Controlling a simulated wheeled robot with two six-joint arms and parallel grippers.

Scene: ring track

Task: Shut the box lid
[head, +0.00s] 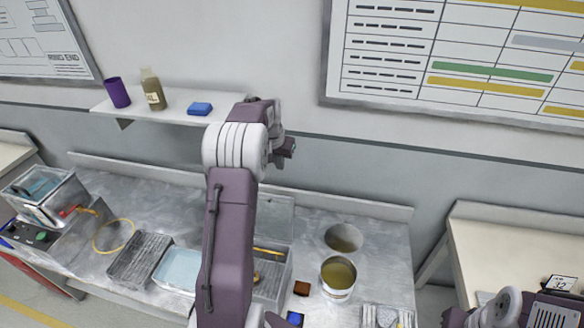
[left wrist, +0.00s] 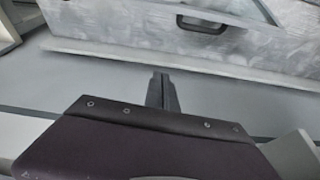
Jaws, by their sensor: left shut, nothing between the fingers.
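The box (head: 272,284) stands on the bench, partly hidden behind my left arm. Its clear lid (head: 276,214) is raised at the back of the box, and a yellow-handled item shows inside. My left gripper (head: 288,148) is above and behind the lid, near the wall, apart from it. It is shut and empty; its fingers show together in the left wrist view (left wrist: 162,90). That view also shows a clear panel with a dark handle (left wrist: 203,26), apart from the fingers, which looks like the lid. At lower right, part of my right arm shows, but no fingertips.
Two round containers (head: 338,276) stand right of the box. A tray (head: 178,270) and a dark rack (head: 140,258) lie left of it.

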